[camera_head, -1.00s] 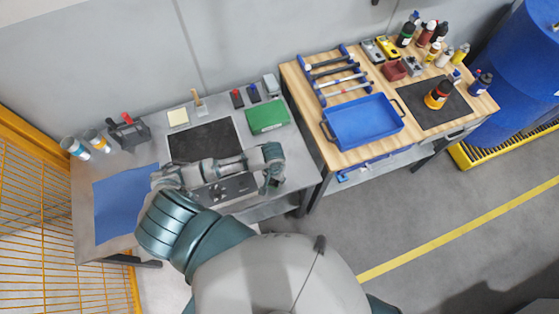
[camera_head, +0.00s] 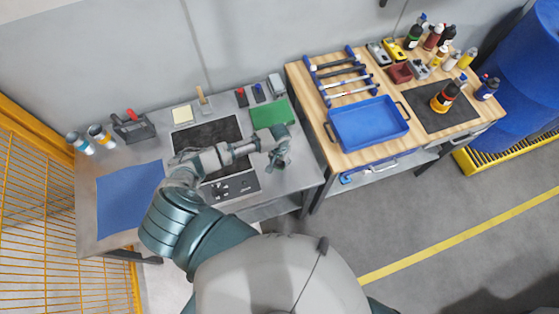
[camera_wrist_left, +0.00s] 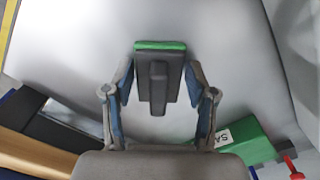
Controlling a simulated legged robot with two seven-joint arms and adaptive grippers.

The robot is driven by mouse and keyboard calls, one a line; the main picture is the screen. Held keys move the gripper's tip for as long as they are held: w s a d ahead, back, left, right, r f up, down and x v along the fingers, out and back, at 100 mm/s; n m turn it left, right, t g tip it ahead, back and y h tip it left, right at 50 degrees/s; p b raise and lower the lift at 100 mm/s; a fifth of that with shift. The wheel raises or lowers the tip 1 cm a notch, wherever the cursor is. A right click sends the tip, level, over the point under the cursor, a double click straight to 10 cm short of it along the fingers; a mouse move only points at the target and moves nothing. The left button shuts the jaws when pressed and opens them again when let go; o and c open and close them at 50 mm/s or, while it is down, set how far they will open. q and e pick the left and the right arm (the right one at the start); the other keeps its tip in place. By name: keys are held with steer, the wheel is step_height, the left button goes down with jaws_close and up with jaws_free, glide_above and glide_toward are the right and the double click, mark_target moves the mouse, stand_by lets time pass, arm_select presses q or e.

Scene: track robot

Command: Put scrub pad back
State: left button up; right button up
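The scrub pad (camera_wrist_left: 158,85) shows in the left wrist view as a dark block with a raised grip and a green strip along its top edge. In the head view my left gripper (camera_head: 280,158) hangs over the right part of the grey table (camera_head: 290,180), just in front of the green case (camera_head: 272,112). The pad is hard to make out there. My right gripper is out of view.
The wooden table (camera_head: 310,110) to the right holds a blue tray (camera_head: 368,123), a tool rack and several bottles. A dark panel (camera_head: 208,134) and a blue cloth (camera_head: 128,198) lie on the grey table. Yellow mesh fencing (camera_head: 40,220) is at left.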

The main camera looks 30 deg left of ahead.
arm_select(q)
steer(key=shift+o, duration=0.7)
steer(key=shift+d, duration=0.15)
steer(key=shift+d+r, duration=0.1)
steer(key=shift+d, duration=0.1)
steer(key=shift+d+r, duration=0.1)
steer(key=shift+r, duration=0.1)
steer(key=r, duration=1)
steer(key=shift+a+r, duration=0.3)
steer(key=shift+d+r, duration=0.15)
steer(key=shift+r, duration=0.35)
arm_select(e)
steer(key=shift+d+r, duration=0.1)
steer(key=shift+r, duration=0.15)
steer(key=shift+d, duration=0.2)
